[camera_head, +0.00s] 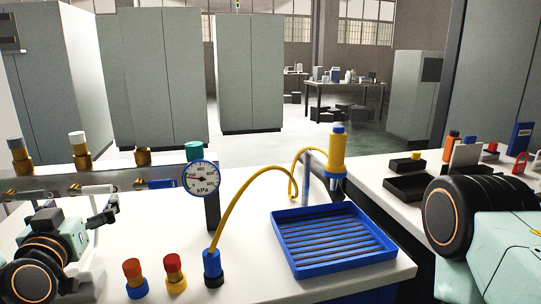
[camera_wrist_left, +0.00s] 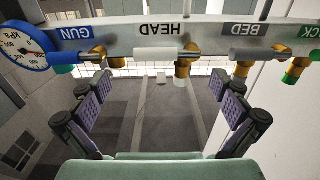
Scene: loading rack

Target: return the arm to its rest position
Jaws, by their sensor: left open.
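My left arm comes in from the left in the head view, and its left gripper (camera_head: 106,212) is above the white bench, in front of the pipe manifold. In the left wrist view the two padded fingers of the left gripper (camera_wrist_left: 163,98) stand wide apart, with nothing between them. The manifold (camera_wrist_left: 208,38) runs across the top of that view, with labels GUN, HEAD and BED and several lever valves. My right arm shows at the right edge of the head view, but its gripper is out of the picture.
A pressure gauge (camera_head: 201,179) stands behind a yellow hose (camera_head: 236,204) leading to a yellow gun (camera_head: 338,152) over a blue ribbed tray (camera_head: 336,268). Red-topped fittings (camera_head: 174,270) stand at the bench front. A black tray (camera_head: 407,187) sits on the right-hand bench.

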